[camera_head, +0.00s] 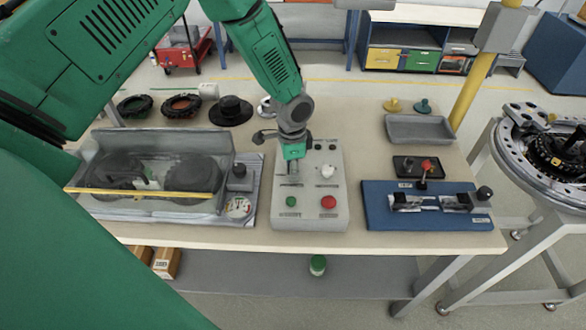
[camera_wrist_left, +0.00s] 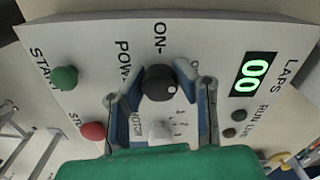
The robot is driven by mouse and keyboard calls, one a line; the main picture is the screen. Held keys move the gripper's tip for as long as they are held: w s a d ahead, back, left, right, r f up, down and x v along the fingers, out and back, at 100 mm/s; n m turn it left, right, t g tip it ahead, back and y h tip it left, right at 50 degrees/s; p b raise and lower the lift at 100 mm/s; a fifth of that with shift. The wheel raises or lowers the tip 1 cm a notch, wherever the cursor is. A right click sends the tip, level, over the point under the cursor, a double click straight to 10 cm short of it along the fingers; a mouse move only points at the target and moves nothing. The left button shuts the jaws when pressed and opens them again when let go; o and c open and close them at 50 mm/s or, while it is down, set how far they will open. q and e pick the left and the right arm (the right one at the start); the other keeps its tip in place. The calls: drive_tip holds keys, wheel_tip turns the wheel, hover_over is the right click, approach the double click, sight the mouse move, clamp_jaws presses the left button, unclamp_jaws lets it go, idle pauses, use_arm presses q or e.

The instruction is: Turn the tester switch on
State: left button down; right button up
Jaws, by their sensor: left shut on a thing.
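The tester (camera_head: 308,212) is a light grey box in the middle of the table, with a green button (camera_head: 291,201), a red button (camera_head: 328,202) and a white knob (camera_head: 327,171). In the wrist view its black switch knob (camera_wrist_left: 158,82) sits by the lettering "ON" and "POW", the rest covered. A green "00" shows on its LAPS display (camera_wrist_left: 254,75). My left gripper (camera_head: 292,172) is over the box's left half; in the wrist view its blue-grey fingers are shut on the knob from both sides. The knob's exact setting is unclear. My right gripper is not in view.
A grey case with a clear lid (camera_head: 150,178) stands left of the tester. A blue fixture board (camera_head: 428,218) and a grey tray (camera_head: 420,128) are to the right. Dark rings (camera_head: 182,106) lie behind. A round machine (camera_head: 550,150) stands far right.

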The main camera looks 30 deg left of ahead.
use_arm(q)
drive_tip(key=n, duration=0.4)
drive_tip(key=shift+r+n, duration=0.1)
drive_tip(key=shift+n, duration=0.2)
drive_tip(key=n, duration=0.4)
drive_tip(key=shift+w+n, duration=0.1)
drive_tip(key=shift+n, duration=0.2)
drive_tip(key=n, duration=0.4)
drive_tip(key=shift+n, duration=2)
drive_tip(key=c, duration=1.2)
unclamp_jaws()
drive_tip(key=shift+r, duration=0.1)
wheel_tip(320, 180, up, 12)
drive_tip(key=shift+f, duration=0.2)
